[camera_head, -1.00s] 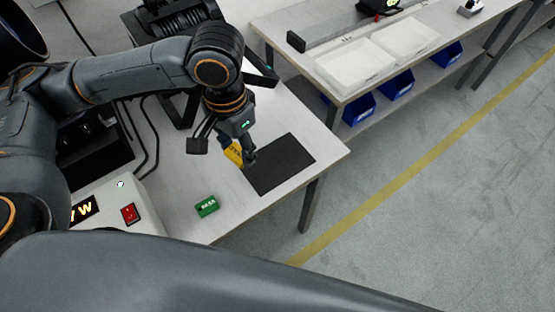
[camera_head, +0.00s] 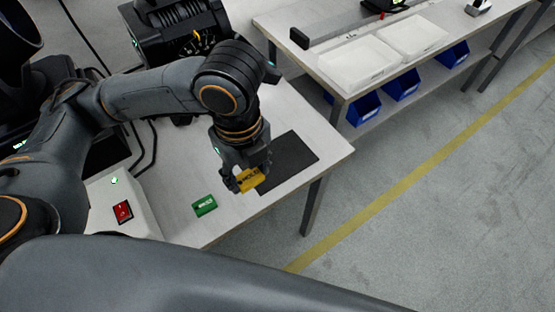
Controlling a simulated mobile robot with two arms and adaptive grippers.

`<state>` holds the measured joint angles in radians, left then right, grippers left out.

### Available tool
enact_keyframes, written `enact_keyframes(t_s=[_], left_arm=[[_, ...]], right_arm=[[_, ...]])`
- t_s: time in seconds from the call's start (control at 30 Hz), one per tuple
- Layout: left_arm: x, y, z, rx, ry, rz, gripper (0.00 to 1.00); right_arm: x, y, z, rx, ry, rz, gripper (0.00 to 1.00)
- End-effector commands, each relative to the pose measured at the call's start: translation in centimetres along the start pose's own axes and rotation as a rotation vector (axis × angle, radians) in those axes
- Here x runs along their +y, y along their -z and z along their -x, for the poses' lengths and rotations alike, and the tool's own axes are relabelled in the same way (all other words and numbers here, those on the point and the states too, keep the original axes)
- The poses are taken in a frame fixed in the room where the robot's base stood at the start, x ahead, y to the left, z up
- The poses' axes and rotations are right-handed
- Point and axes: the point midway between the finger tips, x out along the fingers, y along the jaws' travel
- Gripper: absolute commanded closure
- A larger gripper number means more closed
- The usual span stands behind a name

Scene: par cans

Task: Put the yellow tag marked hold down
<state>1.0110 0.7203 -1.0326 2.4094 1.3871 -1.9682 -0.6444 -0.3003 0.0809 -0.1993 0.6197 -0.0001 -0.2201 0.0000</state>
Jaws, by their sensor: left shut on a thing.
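The yellow tag (camera_head: 250,180) is held in my left gripper (camera_head: 243,182), which is shut on it. Dark lettering shows on the tag, and it looks like HOLD. The tag is above the near table, by the left edge of a dark mat (camera_head: 291,162); I cannot tell how high it is or whether it touches anything. A green tag (camera_head: 204,205) with pale lettering lies on the white table (camera_head: 228,222), to the left of my gripper. My right gripper is not in view.
A pale box with a red switch (camera_head: 123,211) stands at the table's left. Black equipment (camera_head: 180,35) stands behind my arm. A second bench (camera_head: 335,84) holds white trays (camera_head: 358,64), with blue bins (camera_head: 402,85) below. The mat's right part is bare.

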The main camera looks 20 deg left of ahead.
Motion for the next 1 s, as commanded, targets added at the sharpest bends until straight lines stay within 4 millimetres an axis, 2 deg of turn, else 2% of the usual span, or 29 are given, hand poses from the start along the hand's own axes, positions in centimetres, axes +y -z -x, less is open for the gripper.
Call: enact_keyframes(t_s=[0.17, 0.47, 0.63, 0.8, 1.0], left_arm=[[-1.1, -0.5, -0.7, 0.002, -0.002, -0.051, 0.73], [-7.3, -4.2, -3.9, 0.001, -0.002, -0.047, 0.73], [-9.8, -5.7, -7.1, 0.002, -0.004, -0.049, 0.73], [-11.3, -6.5, -9.0, 0.001, 0.000, -0.050, 0.73], [-12.0, -7.0, -10.1, 0.000, -0.002, -0.050, 0.73]], right_arm=[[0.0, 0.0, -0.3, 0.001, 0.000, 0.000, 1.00], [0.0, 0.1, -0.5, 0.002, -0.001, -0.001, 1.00], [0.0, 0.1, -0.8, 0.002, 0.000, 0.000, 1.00], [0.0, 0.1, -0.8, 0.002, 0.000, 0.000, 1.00], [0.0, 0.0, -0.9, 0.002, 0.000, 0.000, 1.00]])
